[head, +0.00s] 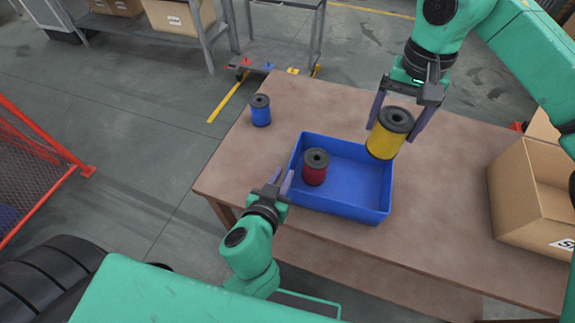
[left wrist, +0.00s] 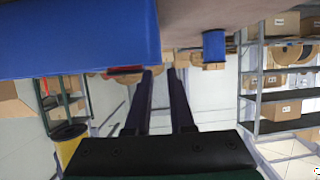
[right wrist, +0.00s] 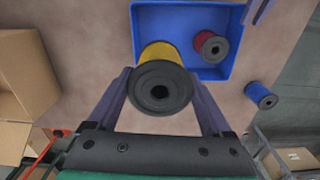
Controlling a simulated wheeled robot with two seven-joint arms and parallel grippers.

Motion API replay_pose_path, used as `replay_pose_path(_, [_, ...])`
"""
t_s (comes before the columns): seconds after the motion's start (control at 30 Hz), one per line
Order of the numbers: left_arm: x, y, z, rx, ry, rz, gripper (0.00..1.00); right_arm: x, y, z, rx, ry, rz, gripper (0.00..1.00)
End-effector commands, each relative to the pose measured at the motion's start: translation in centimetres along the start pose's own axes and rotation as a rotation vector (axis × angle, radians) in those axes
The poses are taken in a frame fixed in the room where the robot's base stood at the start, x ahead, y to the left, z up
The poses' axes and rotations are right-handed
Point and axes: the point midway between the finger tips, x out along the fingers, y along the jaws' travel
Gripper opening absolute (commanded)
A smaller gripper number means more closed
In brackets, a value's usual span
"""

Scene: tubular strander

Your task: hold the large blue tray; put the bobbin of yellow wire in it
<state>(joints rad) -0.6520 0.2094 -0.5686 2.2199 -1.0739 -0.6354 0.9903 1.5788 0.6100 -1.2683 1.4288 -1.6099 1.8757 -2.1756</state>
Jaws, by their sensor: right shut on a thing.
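The large blue tray (head: 340,207) sits on the brown table, with a red wire bobbin (head: 316,172) standing inside at its left. My right gripper (head: 401,128) is shut on the bobbin of yellow wire (head: 385,143), which has dark flanges. It holds the bobbin over the tray's right back corner; the right wrist view shows the yellow wire (right wrist: 157,53) between the fingers. My left gripper (head: 280,180) is just outside the tray's left front wall, fingers apart and empty. In the left wrist view the tray (left wrist: 80,40) fills the upper left, beside the fingertips.
A blue wire bobbin (head: 260,110) stands on the table (head: 290,95) behind and left of the tray. An open cardboard box (head: 525,205) is at the table's right. A cart (head: 280,55) and shelving stand beyond the far edge. The table front right is clear.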

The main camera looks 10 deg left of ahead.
Motion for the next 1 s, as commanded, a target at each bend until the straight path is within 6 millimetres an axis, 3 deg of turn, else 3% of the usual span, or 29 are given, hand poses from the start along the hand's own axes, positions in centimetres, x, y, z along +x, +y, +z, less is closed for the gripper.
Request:
replay_pose_path(0.2, [5.1,0.0,-0.2,0.001,0.004,0.000,0.21,-0.1,0.0,0.0,0.000,0.001,-0.001,0.03])
replay_pose_path(0.33, [6.8,0.0,-0.1,0.000,0.001,0.001,0.21,-0.1,0.0,0.0,0.000,0.001,-0.001,0.03])
replay_pose_path(0.63, [7.3,0.0,0.0,-0.002,-0.001,0.002,0.21,-0.1,0.0,0.0,0.000,0.001,-0.001,0.03])
replay_pose_path(0.7, [7.3,0.0,0.0,-0.002,-0.001,0.002,0.00,-0.1,0.0,0.0,0.000,0.001,-0.001,0.03])
replay_pose_path(1.0, [7.3,0.0,0.0,-0.002,0.000,0.002,0.00,-0.1,0.0,0.0,0.000,0.001,-0.001,0.03])
